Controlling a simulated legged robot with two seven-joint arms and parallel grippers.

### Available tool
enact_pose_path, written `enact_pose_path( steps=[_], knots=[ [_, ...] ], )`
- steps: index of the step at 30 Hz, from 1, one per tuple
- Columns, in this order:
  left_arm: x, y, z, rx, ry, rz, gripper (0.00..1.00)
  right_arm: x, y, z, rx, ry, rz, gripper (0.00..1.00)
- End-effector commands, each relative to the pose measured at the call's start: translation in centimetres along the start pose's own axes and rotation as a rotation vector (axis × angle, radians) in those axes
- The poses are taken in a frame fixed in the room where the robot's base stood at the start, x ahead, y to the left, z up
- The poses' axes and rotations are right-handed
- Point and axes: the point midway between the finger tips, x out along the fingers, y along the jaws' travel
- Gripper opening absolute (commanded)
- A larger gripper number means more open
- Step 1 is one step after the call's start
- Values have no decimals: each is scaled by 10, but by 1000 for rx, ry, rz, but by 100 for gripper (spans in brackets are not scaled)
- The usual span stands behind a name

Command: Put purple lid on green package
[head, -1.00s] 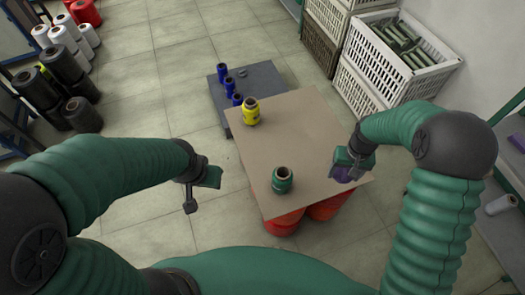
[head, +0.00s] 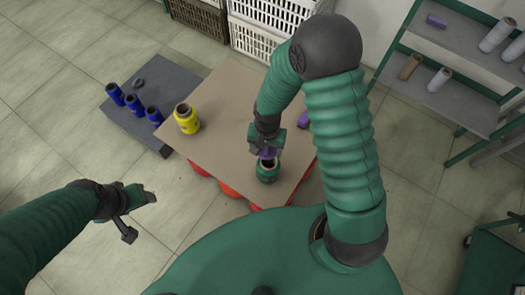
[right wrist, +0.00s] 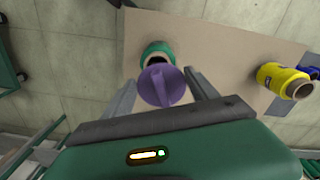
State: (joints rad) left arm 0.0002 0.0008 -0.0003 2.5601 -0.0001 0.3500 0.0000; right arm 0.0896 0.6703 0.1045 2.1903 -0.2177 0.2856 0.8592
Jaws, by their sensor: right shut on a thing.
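The green package (head: 268,174) stands upright near the front edge of the brown board. Its dark open top shows in both views. My right gripper (head: 266,150) is just above it, shut on the purple lid (head: 268,153). In the right wrist view, the round purple lid (right wrist: 160,86) with its raised middle rib sits between the two fingers and overlaps the near rim of the green package (right wrist: 157,52). The lid seems a little above the opening. My left gripper (head: 132,215) is empty, fingers apart, over the floor left of the board.
The brown board (head: 222,85) rests on red spools (head: 236,190). A yellow package (head: 187,118) stands on its left; another purple piece (head: 304,119) is at its right. Several blue spools stand on a grey slab (head: 140,82). Shelves (head: 455,50) are at the right.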

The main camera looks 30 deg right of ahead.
Motion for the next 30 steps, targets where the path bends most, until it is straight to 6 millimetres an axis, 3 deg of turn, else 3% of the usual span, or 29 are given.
enact_pose_path(
  steps=[5,17,19,30],
  knots=[
    [12,0,3,0,1,0,60,15,2,-2,4,-2,-2,30],
    [64,0,15,1,1,0,60,70,-4,0,2,1,5,30],
    [57,0,14,0,0,0,60,63,-4,0,1,2,4,30],
    [52,0,12,0,1,0,60,63,4,-4,3,-1,3,30]
  ],
)
